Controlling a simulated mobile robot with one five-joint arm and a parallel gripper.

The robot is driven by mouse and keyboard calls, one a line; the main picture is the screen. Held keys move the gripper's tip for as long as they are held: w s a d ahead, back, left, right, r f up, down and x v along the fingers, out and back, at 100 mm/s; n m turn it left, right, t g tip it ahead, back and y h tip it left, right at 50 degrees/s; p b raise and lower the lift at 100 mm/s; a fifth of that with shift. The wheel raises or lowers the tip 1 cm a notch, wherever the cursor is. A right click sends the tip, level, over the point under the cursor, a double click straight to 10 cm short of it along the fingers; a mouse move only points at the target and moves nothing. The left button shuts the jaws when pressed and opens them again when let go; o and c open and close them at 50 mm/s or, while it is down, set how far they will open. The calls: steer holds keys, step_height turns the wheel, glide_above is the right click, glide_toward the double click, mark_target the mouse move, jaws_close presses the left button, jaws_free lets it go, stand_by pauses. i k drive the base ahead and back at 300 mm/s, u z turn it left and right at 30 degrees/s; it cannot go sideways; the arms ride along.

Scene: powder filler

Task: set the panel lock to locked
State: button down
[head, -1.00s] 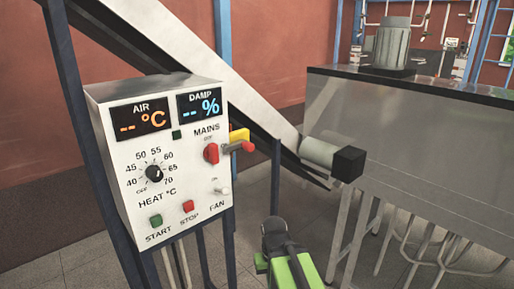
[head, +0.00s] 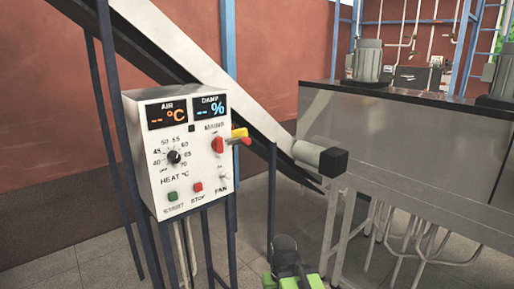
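A white control panel box (head: 185,150) stands on dark blue posts left of centre in the head view. Its front has a red mains switch (head: 217,145), a black heat knob (head: 174,157), a green start button (head: 173,196), a red stop button (head: 197,187) and a small fan toggle (head: 223,178). A yellow part (head: 239,133) and a red-tipped lever (head: 245,141) stick out at the box's right edge. No part is labelled as a lock, so I cannot tell which one it is. My green and black arm end (head: 288,262) is low at the bottom, apart from the panel; its fingers cannot be made out.
A sloping metal chute (head: 200,75) runs behind the panel. A steel tank (head: 400,145) on legs with motors on top stands at the right. A grey cylinder with a black end (head: 322,157) juts out between them. Grey floor is open in front of the panel.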

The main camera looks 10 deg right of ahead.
mark_target(246, 140)
steer(key=u, duration=0.2)
steer(key=i, duration=0.9)
steer(key=u, duration=0.65)
steer(key=k, duration=0.75)
steer(key=u, duration=0.3)
steer(key=i, duration=0.9)
